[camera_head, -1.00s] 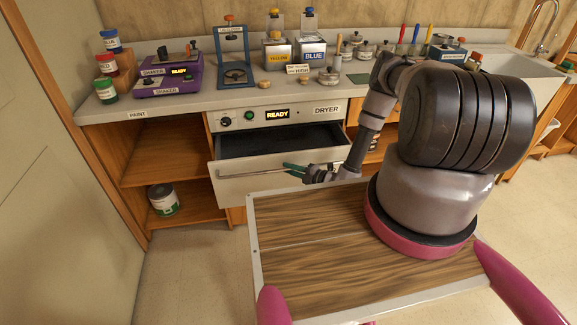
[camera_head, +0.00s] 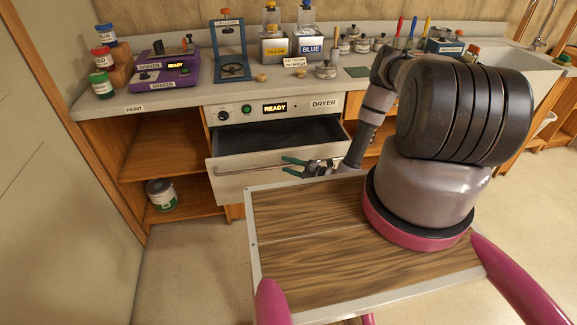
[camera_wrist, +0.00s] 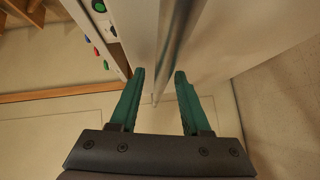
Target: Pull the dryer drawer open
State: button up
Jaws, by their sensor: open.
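The dryer drawer (camera_head: 236,187) stands pulled out below the dryer panel (camera_head: 285,108), and its dark inside shows. A long metal bar handle (camera_head: 252,172) runs across its white front. My gripper (camera_head: 286,166) is at the right part of the handle in the head view. In the wrist view my gripper (camera_wrist: 160,78) has its two green fingers apart, with the handle bar (camera_wrist: 172,45) running between and beyond them. I see gaps beside the bar. Whether a finger touches it, I cannot tell.
The counter (camera_head: 190,97) above carries a purple shaker (camera_head: 165,75), a blue stand (camera_head: 230,62), paint containers and jars. A paint can (camera_head: 161,194) stands on the lower left shelf. Floor (camera_head: 190,260) is clear left of my wood-topped base.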

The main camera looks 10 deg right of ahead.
jog(key=v, duration=1)
jog(key=shift+s+d, duration=0.2)
jog(key=shift+d, duration=0.05)
jog(key=w+a+r+n+g+y, duration=0.15)
jog(key=r+n+g, duration=0.45)
jog(key=r+n, duration=0.9)
jog(key=w+a+r+n+g+h, duration=0.15)
jog(key=r+n+g, duration=0.5)
jog(key=r, duration=1.35)
jog(key=s+d+r+n+t+h, duration=0.1)
jog(key=s+r+n+t+h, duration=0.3)
jog(key=s+r+n, duration=0.6)
jog(key=s+d+r+n+t+h, duration=0.2)
jog(key=s+r+n+t+h, duration=0.2)
jog(key=s+r+n, duration=0.6)
notch_tip(320, 180, up, 8)
jog(key=shift+d+f+n+h, duration=0.1)
jog(key=shift+d+n+h, duration=0.2)
jog(key=shift+n+h, duration=0.4)
